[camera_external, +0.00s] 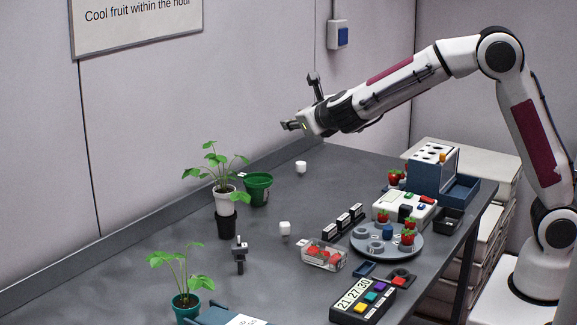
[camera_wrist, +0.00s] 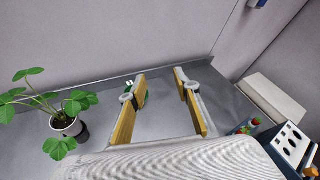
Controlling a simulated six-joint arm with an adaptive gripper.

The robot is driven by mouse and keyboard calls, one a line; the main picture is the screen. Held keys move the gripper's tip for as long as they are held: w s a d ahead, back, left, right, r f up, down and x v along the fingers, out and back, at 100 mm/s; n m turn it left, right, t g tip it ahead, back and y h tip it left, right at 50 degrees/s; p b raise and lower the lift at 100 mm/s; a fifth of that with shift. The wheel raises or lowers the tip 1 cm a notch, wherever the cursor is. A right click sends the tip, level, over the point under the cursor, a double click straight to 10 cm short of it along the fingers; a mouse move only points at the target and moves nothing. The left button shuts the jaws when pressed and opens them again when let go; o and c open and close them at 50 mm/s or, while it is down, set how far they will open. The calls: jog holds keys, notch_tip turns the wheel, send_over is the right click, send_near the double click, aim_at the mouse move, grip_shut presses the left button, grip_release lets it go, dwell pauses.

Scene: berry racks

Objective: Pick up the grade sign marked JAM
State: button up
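Several small black signs with white label faces (camera_external: 343,222) stand in a row near the middle of the table in the external view. Their lettering is too small to read, so I cannot tell which is marked JAM. My gripper (camera_external: 291,125) is raised high above the back of the table, up and left of the signs. In the wrist view my gripper (camera_wrist: 161,92) has its two fingers spread apart, with only bare table between them. The signs do not show clearly in the wrist view.
A clear punnet of berries (camera_external: 325,254) and a round grey turntable (camera_external: 389,254) flank the signs. A colored-button box (camera_external: 345,312) lies in front. Potted plants (camera_external: 224,200) stand left. A blue rack (camera_external: 427,176) stands right. The back table is mostly clear.

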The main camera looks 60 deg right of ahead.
jog(key=s+d+f+m+g+h, duration=0.25)
jog(key=f+m+g, duration=0.25)
jog(key=f+m, duration=0.4)
jog(key=m+g+h, duration=0.4)
jog(key=m+g, duration=0.3)
send_near(354, 208)
jog(key=shift+s+d+r+y, duration=0.15)
jog(key=shift+d+r+y, duration=0.1)
jog(key=shift+d, duration=0.5)
jog(key=shift+d, duration=0.15)
jog(key=shift+x, duration=1.2)
jog(key=shift+f, duration=0.1)
jog(key=shift+f+x, duration=0.2)
jog(key=shift+x, duration=2.35)
